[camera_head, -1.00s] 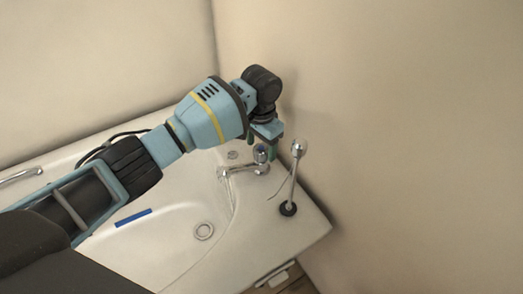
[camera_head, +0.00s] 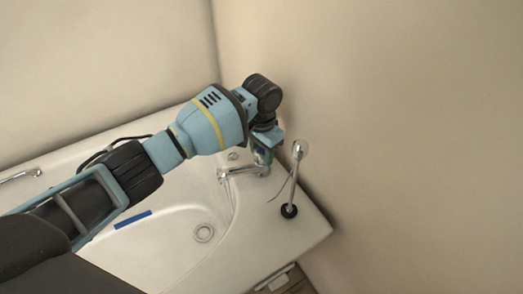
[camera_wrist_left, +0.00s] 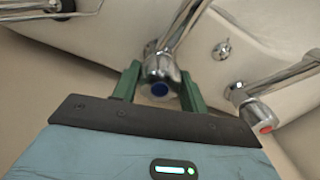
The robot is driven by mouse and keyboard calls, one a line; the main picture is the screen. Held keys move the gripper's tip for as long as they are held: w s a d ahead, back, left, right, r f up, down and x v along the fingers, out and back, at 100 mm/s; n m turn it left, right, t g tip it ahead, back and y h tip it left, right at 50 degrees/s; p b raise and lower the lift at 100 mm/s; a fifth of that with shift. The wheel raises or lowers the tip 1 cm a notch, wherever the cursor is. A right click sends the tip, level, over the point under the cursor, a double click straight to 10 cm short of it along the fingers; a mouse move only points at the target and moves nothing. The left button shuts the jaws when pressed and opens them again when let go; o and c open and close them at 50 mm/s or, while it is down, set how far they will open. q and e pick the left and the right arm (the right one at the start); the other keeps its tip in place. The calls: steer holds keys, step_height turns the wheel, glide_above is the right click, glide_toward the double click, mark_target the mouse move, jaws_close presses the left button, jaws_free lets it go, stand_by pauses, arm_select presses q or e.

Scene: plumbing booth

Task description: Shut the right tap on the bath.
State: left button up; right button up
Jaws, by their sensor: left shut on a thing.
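The chrome tap with a blue cap (camera_wrist_left: 160,89) is between the green fingers of my left gripper (camera_wrist_left: 159,87) in the left wrist view. The fingers are shut on its knob, one on each side. In the head view my left gripper (camera_head: 263,155) is over that tap, and its knob is mostly hidden; the spout (camera_head: 238,172) shows to the left. A second tap with a red cap (camera_wrist_left: 262,126) stands apart at the right of the left wrist view. My right gripper is not in view.
The white bath (camera_head: 175,262) lies along the wall. A shower handset (camera_head: 298,150) stands upright close to the right of my gripper, with a thin hose. A drain (camera_head: 204,232), a blue strip (camera_head: 133,219) and a rail (camera_head: 20,174) are farther left.

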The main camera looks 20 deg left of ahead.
arm_select(q)
steer(key=m+p, duration=0.2)
steer(key=m, duration=0.1)
steer(key=shift+r+p, duration=0.25)
steer(key=shift+p, duration=0.1)
steer(key=shift+m+p, duration=0.55)
steer(key=shift+m, duration=0.35)
steer(key=shift+m+p, duration=0.4)
steer(key=shift+m, duration=0.5)
steer(key=m, duration=0.2)
steer(key=shift+f+m+p, duration=0.1)
steer(key=shift+m+p, duration=0.3)
steer(key=m, duration=0.5)
steer(key=shift+w+p, duration=0.1)
steer(key=shift+p, duration=0.25)
steer(key=m, duration=0.4)
steer(key=shift+m, duration=1.9)
